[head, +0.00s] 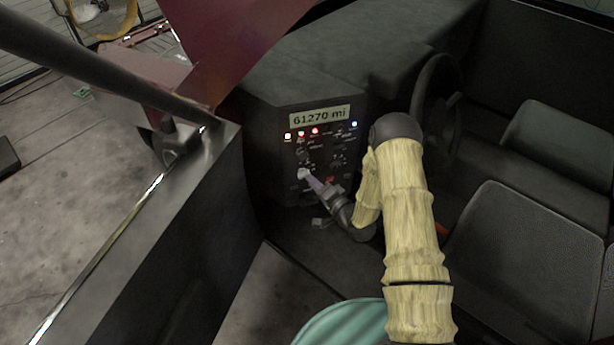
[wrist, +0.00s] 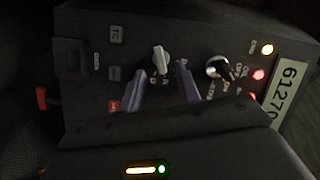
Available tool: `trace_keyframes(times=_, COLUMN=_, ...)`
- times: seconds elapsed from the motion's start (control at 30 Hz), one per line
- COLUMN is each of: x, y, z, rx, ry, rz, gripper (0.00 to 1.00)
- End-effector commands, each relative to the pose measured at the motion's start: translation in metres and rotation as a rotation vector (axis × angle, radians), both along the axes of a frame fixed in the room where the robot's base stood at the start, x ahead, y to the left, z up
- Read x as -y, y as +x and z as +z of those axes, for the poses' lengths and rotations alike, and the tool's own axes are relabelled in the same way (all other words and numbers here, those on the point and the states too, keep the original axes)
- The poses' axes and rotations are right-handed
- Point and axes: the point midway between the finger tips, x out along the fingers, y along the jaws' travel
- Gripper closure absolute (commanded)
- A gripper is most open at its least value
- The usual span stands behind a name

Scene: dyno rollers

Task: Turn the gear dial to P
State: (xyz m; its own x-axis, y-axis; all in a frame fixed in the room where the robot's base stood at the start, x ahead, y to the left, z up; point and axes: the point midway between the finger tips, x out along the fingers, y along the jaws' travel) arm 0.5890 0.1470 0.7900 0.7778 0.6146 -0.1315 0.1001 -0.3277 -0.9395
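The gear dial (wrist: 160,60) is a pale grey pointer knob on the dark panel; small letters, apparently R and D, show beside it in the wrist view. I cannot read a P or tell which letter it points to. In the head view the dial (head: 303,174) is a small pale shape at the lower left of the panel. My gripper (wrist: 161,73) has its two purple-grey fingers apart, one on each side of the dial, with visible gaps. I cannot see contact. In the head view my gripper (head: 315,184) is at the panel, beside the dial.
The panel carries a mileage display (head: 320,116), several lit lamps and another round knob (wrist: 218,68) near the right finger. A red switch (wrist: 114,105) is near the left finger. A steering wheel (head: 437,110) and seat (head: 525,270) stand to the right; a door sill (head: 150,235) is left.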

Motion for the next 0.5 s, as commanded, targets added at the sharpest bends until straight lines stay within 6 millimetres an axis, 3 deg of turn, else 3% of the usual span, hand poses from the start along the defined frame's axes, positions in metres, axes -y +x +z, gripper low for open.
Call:
trace_keyframes(times=0.2, x=-0.021, y=0.026, z=-0.004, rx=0.001, ry=0.0, rz=0.003, gripper=0.67)
trace_keyframes(times=0.5, x=-0.027, y=0.034, z=-0.006, rx=0.0, ry=0.001, rz=-0.001, gripper=0.67)
